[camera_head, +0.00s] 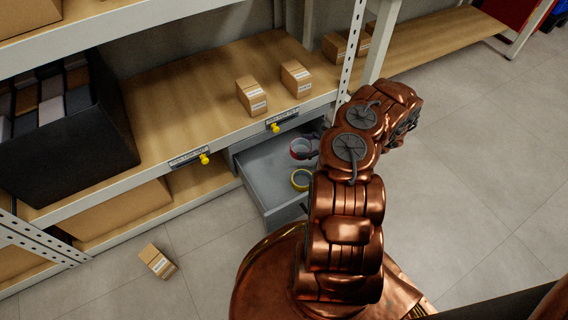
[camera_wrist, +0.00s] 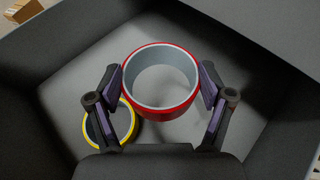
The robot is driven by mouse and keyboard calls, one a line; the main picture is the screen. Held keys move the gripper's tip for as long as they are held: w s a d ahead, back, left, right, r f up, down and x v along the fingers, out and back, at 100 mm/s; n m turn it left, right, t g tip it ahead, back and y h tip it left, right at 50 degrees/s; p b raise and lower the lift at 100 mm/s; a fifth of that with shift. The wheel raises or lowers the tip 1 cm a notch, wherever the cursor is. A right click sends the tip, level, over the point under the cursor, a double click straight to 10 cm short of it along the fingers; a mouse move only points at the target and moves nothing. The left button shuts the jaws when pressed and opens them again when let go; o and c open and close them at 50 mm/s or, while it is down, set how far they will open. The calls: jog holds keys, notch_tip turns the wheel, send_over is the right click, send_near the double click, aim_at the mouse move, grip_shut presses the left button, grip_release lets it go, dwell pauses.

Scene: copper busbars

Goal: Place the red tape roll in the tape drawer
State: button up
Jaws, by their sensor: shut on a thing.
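The red tape roll (camera_wrist: 160,113) is held between the two fingers of my gripper (camera_wrist: 163,88) in the wrist view, with a finger pad against each side. In the head view the red tape roll (camera_head: 300,147) shows over the open grey tape drawer (camera_head: 262,172), partly hidden by my arm. The drawer's grey floor (camera_wrist: 75,75) lies below it in the wrist view; I cannot tell whether the roll touches it. A yellow tape roll (camera_wrist: 122,125) lies on the drawer floor, partly hidden by the left finger. It also shows in the head view (camera_head: 301,180).
Small cardboard boxes (camera_head: 251,95) stand on the wooden shelf (camera_head: 190,85) above the drawer. A dark bin (camera_head: 75,150) with several boxes is at the left. One box (camera_head: 157,261) lies on the floor. The floor at right is clear.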

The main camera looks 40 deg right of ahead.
jog(key=shift+a+f, duration=0.15)
jog(key=shift+f, duration=0.2)
jog(key=b+x, duration=0.1)
jog(key=x, duration=0.2)
jog(key=b+x, duration=0.2)
jog(key=x, duration=0.2)
jog(key=b+x, duration=0.1)
jog(key=x, duration=0.3)
jog(key=shift+f, duration=0.45)
jog(key=shift+f+b+x, duration=0.2)
jog(key=shift+b+x, duration=0.35)
jog(key=shift+x, duration=0.55)
jog(key=shift+f+b+x, duration=0.15)
jog(key=shift+b+x, duration=0.4)
jog(key=shift+x, duration=0.55)
jog(key=shift+s+f, duration=0.1)
jog(key=shift+f, duration=0.15)
jog(key=o, duration=1.1)
jog(key=shift+r, duration=0.1)
jog(key=shift+c, duration=0.2)
